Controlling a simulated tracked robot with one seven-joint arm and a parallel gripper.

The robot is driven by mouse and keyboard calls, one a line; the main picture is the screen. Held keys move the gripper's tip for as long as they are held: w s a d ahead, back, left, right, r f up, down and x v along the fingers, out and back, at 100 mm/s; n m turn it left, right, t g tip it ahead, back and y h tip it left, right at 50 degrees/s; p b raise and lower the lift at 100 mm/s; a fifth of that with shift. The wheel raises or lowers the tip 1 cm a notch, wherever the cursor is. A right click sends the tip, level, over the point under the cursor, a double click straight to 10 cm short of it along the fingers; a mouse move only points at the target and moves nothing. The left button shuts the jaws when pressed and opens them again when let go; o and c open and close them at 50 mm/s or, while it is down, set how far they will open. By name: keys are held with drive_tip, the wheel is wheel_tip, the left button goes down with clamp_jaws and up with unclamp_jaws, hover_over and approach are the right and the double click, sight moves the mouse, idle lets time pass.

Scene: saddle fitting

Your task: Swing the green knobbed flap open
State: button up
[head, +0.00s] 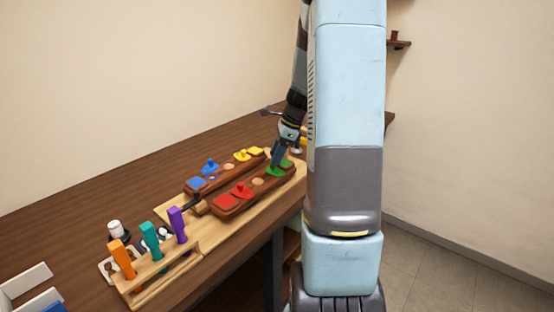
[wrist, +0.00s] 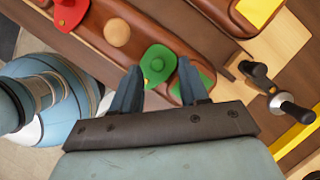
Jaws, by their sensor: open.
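The green knobbed flap (wrist: 157,57) lies on the near brown wooden bar (wrist: 120,14), with a round green knob on top. In the head view the flap (head: 276,171) shows near the bar's far end, partly behind my gripper. A green pad (wrist: 204,82) lies beside it, partly hidden by a finger. My gripper (wrist: 160,78) is open, its two blue-grey fingers apart, one towards the flap's lower left and one by the pad. In the head view my gripper (head: 277,158) points down over the flap. I cannot tell whether a finger touches it.
A red knobbed flap (head: 242,190) and red pad (head: 226,202) share this bar. A second bar behind carries blue (head: 210,166) and yellow (head: 242,155) flaps. A black-handled tool (wrist: 278,90) lies right. A rack of coloured handles (head: 150,275) stands at front left.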

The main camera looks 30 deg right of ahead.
sight(275, 168)
drive_tip(key=shift+x, duration=1.35)
